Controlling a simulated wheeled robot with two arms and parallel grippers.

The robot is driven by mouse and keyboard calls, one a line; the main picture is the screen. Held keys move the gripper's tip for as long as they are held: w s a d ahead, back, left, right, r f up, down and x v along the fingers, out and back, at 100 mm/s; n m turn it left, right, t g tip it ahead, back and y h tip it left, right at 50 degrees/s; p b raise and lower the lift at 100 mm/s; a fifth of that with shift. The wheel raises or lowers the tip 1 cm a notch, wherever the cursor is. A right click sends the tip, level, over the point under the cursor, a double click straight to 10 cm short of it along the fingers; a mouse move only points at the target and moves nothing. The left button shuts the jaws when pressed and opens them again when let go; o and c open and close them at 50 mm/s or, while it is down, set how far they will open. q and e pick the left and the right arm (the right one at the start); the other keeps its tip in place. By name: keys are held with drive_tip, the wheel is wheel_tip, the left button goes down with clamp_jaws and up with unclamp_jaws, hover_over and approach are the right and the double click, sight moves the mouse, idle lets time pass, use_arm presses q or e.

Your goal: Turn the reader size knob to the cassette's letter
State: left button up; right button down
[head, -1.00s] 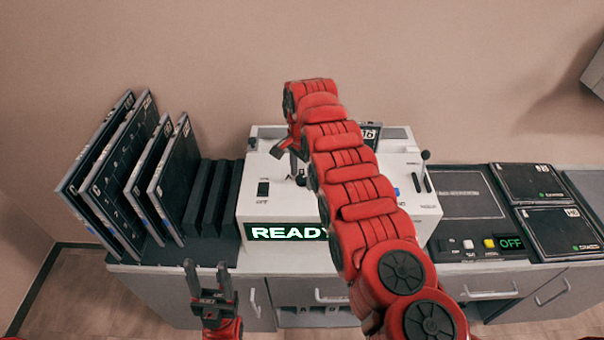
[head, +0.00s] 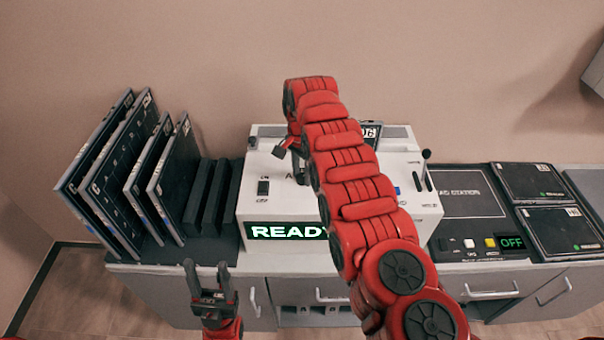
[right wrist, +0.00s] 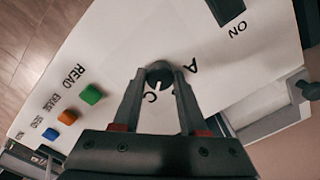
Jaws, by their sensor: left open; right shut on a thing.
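The reader (head: 400,200) is a white box with a lit READY display (head: 287,231). Its dark round size knob (right wrist: 158,72) shows in the right wrist view, with a white pointer mark toward the letter C side. Letters A and C are printed beside the knob; any other letter there is hidden. My right gripper (right wrist: 162,80) is shut on the knob, one finger on each side. In the head view my right arm hides most of the knob. A dark cassette (head: 372,131) at the reader's back is partly hidden; its size letter is not readable. My left gripper (head: 208,270) is open and empty before the counter.
A rack (head: 205,247) with several dark cassettes (head: 175,180) stands left of the reader. A dark station (head: 465,190) with an OFF display and more flat cassettes (head: 530,182) lie to the right. Green, orange and blue buttons (right wrist: 91,94) and a switch (right wrist: 228,10) are near the knob.

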drive_tip(key=n+b, duration=0.3)
drive_tip(key=n, duration=0.2)
drive_tip(key=shift+w+f, duration=0.1)
drive_tip(key=shift+f, duration=0.05)
drive_tip(key=shift+d+n+b, duration=0.1)
drive_tip(key=shift+n+b, duration=0.65)
drive_tip(key=shift+n, duration=0.15)
drive_tip(key=shift+r+n, duration=0.2)
drive_tip(key=shift+n, duration=0.8)
drive_tip(key=n, duration=0.3)
drive_tip(key=shift+n, duration=0.3)
drive_tip(key=n+p, duration=0.1)
drive_tip(key=n, duration=0.2)
drive_tip(key=shift+n, duration=0.3)
drive_tip(key=n, duration=0.6)
drive_tip(key=shift+n, duration=0.4)
drive_tip(key=shift+c, duration=2.2)
unclamp_jaws()
